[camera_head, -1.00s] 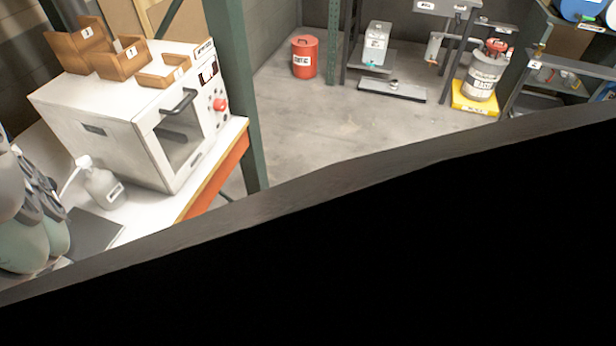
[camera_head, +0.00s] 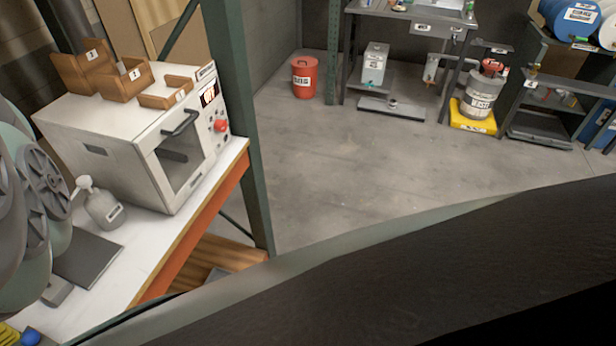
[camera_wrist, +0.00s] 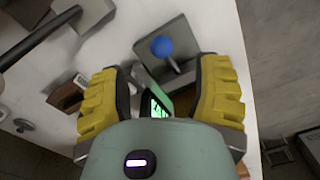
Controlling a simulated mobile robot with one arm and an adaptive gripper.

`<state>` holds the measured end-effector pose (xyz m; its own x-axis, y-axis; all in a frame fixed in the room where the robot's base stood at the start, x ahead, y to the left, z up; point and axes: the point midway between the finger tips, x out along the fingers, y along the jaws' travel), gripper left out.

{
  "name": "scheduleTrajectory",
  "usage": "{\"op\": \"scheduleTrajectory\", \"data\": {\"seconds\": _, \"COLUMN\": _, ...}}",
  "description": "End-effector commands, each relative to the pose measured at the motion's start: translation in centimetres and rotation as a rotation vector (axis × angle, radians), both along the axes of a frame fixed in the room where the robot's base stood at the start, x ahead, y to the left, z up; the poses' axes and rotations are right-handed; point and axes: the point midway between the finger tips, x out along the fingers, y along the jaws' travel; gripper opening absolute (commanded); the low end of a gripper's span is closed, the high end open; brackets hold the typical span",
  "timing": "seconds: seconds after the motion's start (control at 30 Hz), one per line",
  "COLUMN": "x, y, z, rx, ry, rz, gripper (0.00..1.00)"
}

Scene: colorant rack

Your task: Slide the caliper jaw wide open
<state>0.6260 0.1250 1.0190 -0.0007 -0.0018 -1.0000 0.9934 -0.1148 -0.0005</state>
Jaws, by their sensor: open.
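In the wrist view, my gripper (camera_wrist: 162,66) has its two yellow-padded fingers spread wide. Between and beyond them is a grey plate with a blue ball-shaped knob (camera_wrist: 162,47). A small lit green display (camera_wrist: 158,104) sits close between the fingers, partly hidden by my gripper body; this looks like the caliper (camera_wrist: 143,79), though its jaws are hard to make out. The fingers do not visibly grip the knob. In the head view, the blue knob (camera_head: 30,338) and a yellow finger of my gripper (camera_head: 8,334) show at the bottom left corner.
A white oven (camera_head: 130,140) with wooden bins (camera_head: 125,80) on top stands on the white bench (camera_head: 120,285). A wash bottle (camera_head: 100,205) and a dark flat plate (camera_head: 88,258) are beside it. A green post (camera_head: 240,130) rises at the bench end. Open floor lies beyond.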

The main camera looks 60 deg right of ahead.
Motion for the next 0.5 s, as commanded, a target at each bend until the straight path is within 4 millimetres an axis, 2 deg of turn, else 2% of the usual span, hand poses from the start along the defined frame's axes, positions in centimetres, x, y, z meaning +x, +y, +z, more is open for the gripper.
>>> {"op": "scheduleTrajectory", "data": {"seconds": 0.23, "x": 0.3, "y": -0.3, "z": 2.9, "rx": -0.003, "ry": -0.007, "rz": -0.003, "gripper": 0.64}}
{"op": "scheduleTrajectory", "data": {"seconds": 0.5, "x": 0.1, "y": -0.2, "z": 4.1, "rx": 0.001, "ry": -0.003, "rz": -0.005, "gripper": 0.64}}
